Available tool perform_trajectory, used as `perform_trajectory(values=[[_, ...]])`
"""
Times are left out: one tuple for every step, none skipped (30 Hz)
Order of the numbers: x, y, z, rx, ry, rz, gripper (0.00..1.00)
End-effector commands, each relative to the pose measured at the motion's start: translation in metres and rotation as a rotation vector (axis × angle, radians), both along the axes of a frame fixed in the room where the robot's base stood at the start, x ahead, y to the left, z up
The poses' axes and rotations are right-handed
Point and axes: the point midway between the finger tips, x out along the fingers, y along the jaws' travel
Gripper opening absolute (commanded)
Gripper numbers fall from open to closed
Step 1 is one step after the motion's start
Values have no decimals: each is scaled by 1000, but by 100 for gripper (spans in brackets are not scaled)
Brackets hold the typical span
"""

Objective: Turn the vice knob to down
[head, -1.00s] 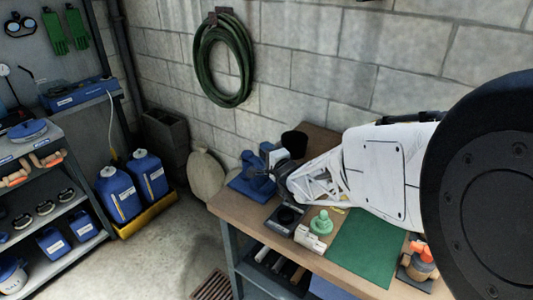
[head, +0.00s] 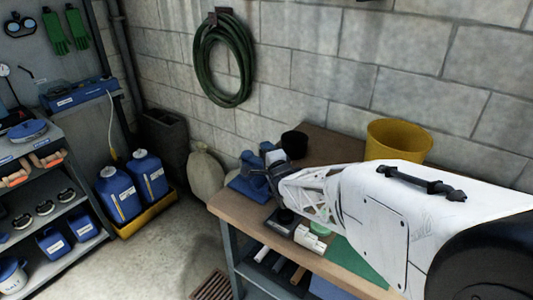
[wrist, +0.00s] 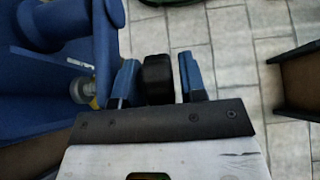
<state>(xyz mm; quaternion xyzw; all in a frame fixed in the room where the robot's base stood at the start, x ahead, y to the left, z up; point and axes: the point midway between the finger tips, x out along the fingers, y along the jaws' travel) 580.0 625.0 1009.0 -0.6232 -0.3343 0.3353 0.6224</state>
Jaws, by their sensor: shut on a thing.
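The blue vice (head: 246,183) stands at the left end of the workbench (head: 228,207). In the wrist view its blue body (wrist: 60,110) fills the left side, with a metal screw part (wrist: 82,88) beside it. A black knob (wrist: 157,80) sits between the two blue-tipped fingers of my gripper (wrist: 158,82). My gripper is shut on this knob. In the head view my gripper (head: 270,180) is at the vice's right side, and the knob is hard to make out there.
A black cup (head: 294,144) stands behind the vice. A yellow bucket (head: 398,141) is farther right at the wall. A white block (head: 310,238) and a green mat (head: 358,260) lie under my arm.

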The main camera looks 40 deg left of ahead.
Motion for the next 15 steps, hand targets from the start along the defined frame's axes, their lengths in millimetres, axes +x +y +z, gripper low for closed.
perform_trajectory(values=[[2, 2, 14, 14, -12, -1, 15], [2, 2, 14, 14, -12, -1, 14], [2, 2, 14, 14, -12, -1, 14], [2, 2, 14, 15, -12, -1, 14], [2, 2, 14, 14, -12, -1, 14], [2, 2, 14, 15, -12, -1, 14], [2, 2, 14, 15, -12, -1, 14], [2, 2, 14, 15, -12, -1, 14], [2, 2, 14, 15, -12, -1, 14], [2, 2, 14, 15, -12, -1, 40], [2, 2, 14, 15, -12, 0, 44], [2, 2, 13, 14, -12, 0, 50], [2, 2, 13, 13, -11, 0, 51], [2, 2, 12, 12, -10, 0, 51], [2, 2, 11, 11, -10, 0, 51]])
